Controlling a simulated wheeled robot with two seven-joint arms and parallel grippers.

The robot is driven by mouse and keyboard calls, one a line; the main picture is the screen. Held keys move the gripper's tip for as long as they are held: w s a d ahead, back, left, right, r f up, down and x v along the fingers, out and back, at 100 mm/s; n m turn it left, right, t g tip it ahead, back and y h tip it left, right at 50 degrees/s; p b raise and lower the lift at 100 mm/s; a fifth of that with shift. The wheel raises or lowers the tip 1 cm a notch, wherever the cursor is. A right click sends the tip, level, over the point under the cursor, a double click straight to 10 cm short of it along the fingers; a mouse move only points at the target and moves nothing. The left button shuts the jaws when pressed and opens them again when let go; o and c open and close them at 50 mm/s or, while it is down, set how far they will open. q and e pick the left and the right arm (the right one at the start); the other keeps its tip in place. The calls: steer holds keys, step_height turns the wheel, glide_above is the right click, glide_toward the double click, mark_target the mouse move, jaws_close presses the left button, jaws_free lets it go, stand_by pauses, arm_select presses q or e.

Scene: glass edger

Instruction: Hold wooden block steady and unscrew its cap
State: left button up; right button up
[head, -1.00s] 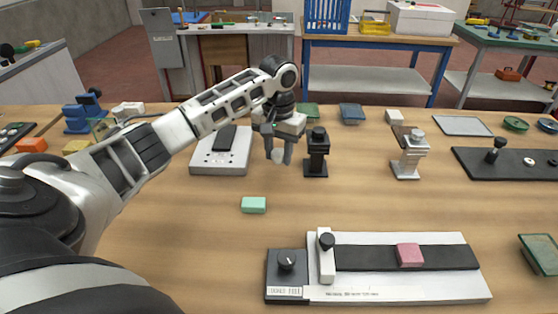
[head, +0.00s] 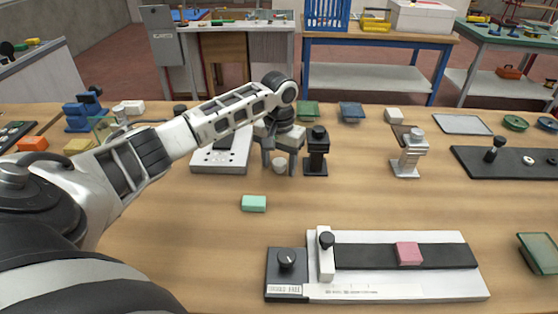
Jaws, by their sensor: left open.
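My left gripper (head: 280,168) comes in from the left and points down at the back middle of the table. Its fingers are spread, with a small whitish round piece (head: 279,166) showing between them. I cannot tell whether the fingers touch that piece or whether it is a cap. No wooden block with a cap can be made out for sure; part of the area is hidden behind my gripper and arm. My right gripper is not in view.
A black post fixture (head: 316,155) stands close right of the gripper, and a grey plate box (head: 220,158) close left. A silver clamp stand (head: 410,157) is farther right. A mint block (head: 254,203) and a white jig (head: 400,288) with a pink block (head: 408,253) lie nearer.

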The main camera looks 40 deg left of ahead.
mark_target(279, 162)
arm_select(q)
step_height(279, 162, up, 12)
steer(key=shift+r+b, duration=0.2)
steer(key=shift+b, duration=0.2)
